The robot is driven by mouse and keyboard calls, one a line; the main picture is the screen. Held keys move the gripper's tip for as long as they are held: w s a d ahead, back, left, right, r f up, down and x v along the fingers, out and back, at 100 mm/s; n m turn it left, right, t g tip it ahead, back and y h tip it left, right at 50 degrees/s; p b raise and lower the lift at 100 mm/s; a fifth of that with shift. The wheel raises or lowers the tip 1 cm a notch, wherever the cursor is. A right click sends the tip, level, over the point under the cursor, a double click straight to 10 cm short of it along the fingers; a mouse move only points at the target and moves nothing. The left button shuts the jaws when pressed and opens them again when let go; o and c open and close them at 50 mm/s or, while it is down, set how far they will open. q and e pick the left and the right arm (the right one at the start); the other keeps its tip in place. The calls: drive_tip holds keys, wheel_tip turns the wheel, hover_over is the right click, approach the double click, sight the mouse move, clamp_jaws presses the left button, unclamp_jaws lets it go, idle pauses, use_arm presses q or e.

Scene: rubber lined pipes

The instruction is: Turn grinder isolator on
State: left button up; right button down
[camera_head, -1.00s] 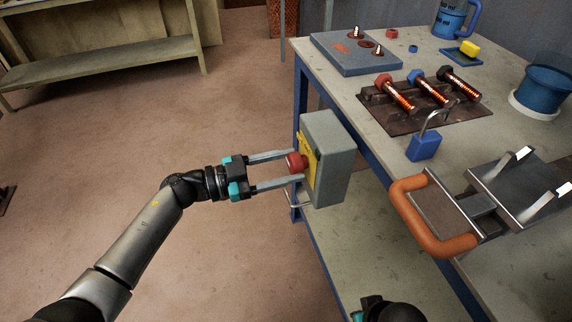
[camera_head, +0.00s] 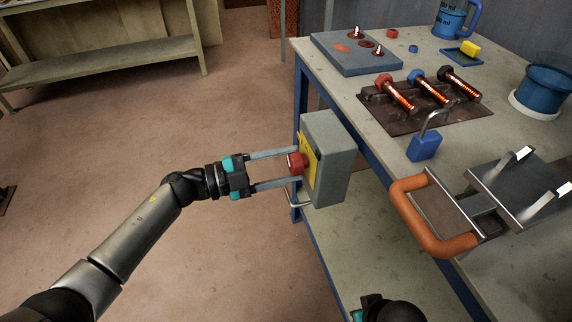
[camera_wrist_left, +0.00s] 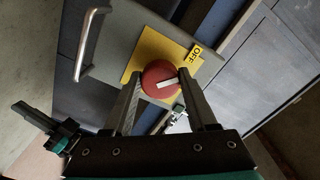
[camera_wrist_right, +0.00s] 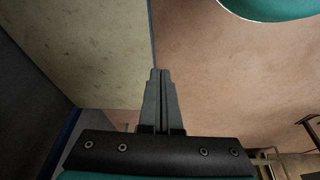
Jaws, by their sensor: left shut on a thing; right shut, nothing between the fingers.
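The isolator is a grey box (camera_head: 328,160) on the near left side of the bench, with a yellow plate (camera_head: 312,158) and a red rotary knob (camera_head: 296,163) facing left. My left gripper (camera_head: 294,164) is shut on the knob, with one finger on each side. In the left wrist view the knob (camera_wrist_left: 158,76) has a white pointer bar aimed right, just below the printed OFF label (camera_wrist_left: 195,56). Any ON label is not visible. My right gripper (camera_wrist_right: 160,75) is shut and empty; only part of its arm shows at the bottom of the head view.
A blue padlock (camera_head: 424,146), a dark plate (camera_head: 402,118) with bolts and an orange-handled tool (camera_head: 422,230) lie on the bench. A metal handle (camera_wrist_left: 88,45) sticks out beside the yellow plate. The floor to the left is clear.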

use_arm(q)
drive_tip(key=shift+f+m, duration=0.1)
drive_tip(key=shift+m, duration=0.8)
drive_tip(key=shift+m+b, duration=0.35)
drive_tip(key=shift+m, duration=0.15)
drive_tip(key=m, duration=0.2)
drive_tip(key=shift+m+b, duration=0.4)
drive_tip(key=shift+r+m+b, duration=0.15)
drive_tip(key=shift+m+b, duration=0.3)
drive_tip(key=shift+m, duration=0.6)
drive_tip(key=shift+r+m+b, duration=0.1)
drive_tip(key=shift+m+b, duration=0.3)
drive_tip(key=shift+m, duration=0.65)
use_arm(e)
wheel_tip(320, 180, up, 7)
drive_tip(key=t, duration=0.1)
drive_tip(key=shift+w, duration=0.15)
drive_tip(key=shift+r, duration=0.1)
use_arm(q)
drive_tip(key=o, duration=1.4)
drive_tip(key=shift+c, duration=0.2)
drive_tip(key=shift+a, duration=0.1)
